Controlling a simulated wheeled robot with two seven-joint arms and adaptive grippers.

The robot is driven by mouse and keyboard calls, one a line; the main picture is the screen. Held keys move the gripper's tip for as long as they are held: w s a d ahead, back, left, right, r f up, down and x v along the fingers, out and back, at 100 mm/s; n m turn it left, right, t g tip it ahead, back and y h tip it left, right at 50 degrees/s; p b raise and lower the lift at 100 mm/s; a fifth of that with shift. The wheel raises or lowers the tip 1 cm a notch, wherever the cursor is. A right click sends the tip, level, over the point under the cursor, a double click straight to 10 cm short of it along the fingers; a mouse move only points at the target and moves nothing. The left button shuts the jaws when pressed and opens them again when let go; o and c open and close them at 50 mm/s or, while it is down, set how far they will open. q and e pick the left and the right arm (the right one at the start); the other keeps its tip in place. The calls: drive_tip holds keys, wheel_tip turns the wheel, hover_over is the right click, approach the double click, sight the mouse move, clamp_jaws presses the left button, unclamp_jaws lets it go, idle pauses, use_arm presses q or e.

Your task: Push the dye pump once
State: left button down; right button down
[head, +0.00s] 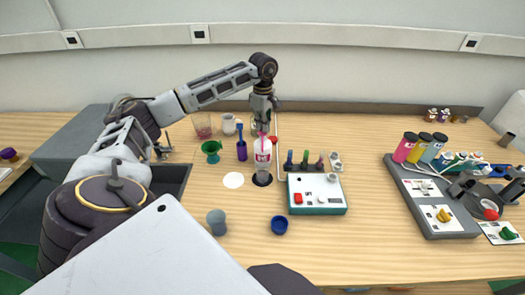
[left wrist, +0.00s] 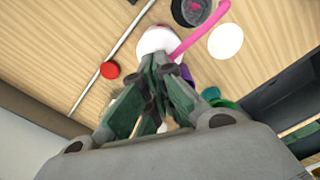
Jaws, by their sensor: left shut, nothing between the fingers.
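The dye pump, a white bottle with pink markings (head: 262,156) and a pink spout, stands mid-table in the head view. In the left wrist view its white top (left wrist: 153,40) and curved pink spout (left wrist: 197,38) show just past my fingertips. My left gripper (head: 262,128) reaches down over the pump from above and behind. Its fingers (left wrist: 156,75) are shut with nothing between them. They overlap the pump top in view; I cannot tell whether they touch it. The fingers partly hide the bottle's body. My right gripper is not in view.
A red knob (left wrist: 110,70) on a thin rod is close by. A teal-and-white control box (head: 317,199) stands right; a green funnel (head: 211,148) stands left.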

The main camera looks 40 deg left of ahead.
use_arm(q)
drive_tip(key=shift+r+p, duration=0.35)
drive_tip(key=shift+r, duration=0.2)
drive_tip(key=shift+r+p, duration=0.35)
drive_tip(key=shift+r, duration=0.45)
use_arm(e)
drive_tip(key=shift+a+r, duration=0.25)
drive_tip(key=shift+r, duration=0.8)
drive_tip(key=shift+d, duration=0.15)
